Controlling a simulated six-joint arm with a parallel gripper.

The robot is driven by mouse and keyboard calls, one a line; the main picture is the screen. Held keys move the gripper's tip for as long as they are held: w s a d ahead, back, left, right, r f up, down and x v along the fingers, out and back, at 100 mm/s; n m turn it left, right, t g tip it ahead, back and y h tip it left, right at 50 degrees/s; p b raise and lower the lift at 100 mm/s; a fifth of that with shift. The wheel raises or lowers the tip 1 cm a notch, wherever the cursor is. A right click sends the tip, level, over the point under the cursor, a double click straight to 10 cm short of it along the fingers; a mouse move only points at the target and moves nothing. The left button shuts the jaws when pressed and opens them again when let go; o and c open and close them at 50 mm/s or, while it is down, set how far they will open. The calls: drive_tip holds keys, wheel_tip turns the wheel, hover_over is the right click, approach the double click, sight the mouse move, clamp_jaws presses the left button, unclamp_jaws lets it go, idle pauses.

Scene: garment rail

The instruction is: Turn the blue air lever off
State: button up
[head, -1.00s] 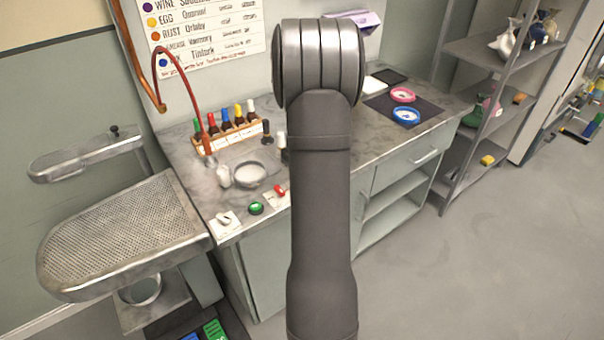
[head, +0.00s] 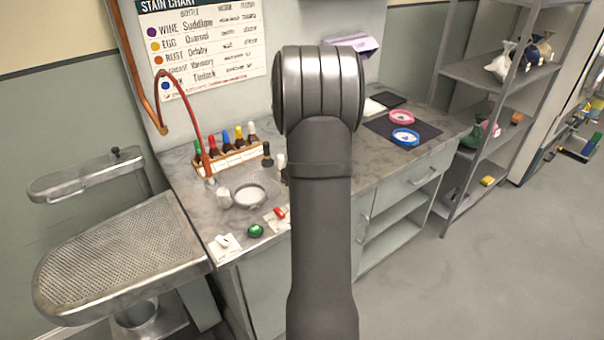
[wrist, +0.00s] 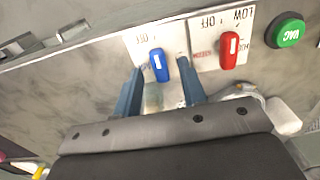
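The blue lever (wrist: 159,65) stands on a white plate (wrist: 146,37) marked OFF in the wrist view. My gripper (wrist: 161,69) is open, with one dark blue finger on each side of the blue lever. A gap shows on both sides, and I see no clear contact. I cannot tell which setting the lever is at. In the head view my own arm hides the blue lever and my gripper.
A red lever (wrist: 230,48) is close to the right finger, with a green VAC button (wrist: 289,31) beyond it. In the head view a bowl (head: 250,193) and bottles (head: 228,146) stand on the counter (head: 340,180). A perforated metal board (head: 120,255) is at left.

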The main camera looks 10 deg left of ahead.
wheel_tip(320, 180, up, 17)
drive_tip(key=shift+f, duration=0.2)
idle(0.3)
wheel_tip(320, 180, down, 18)
drive_tip(key=shift+r, duration=0.25)
idle(0.3)
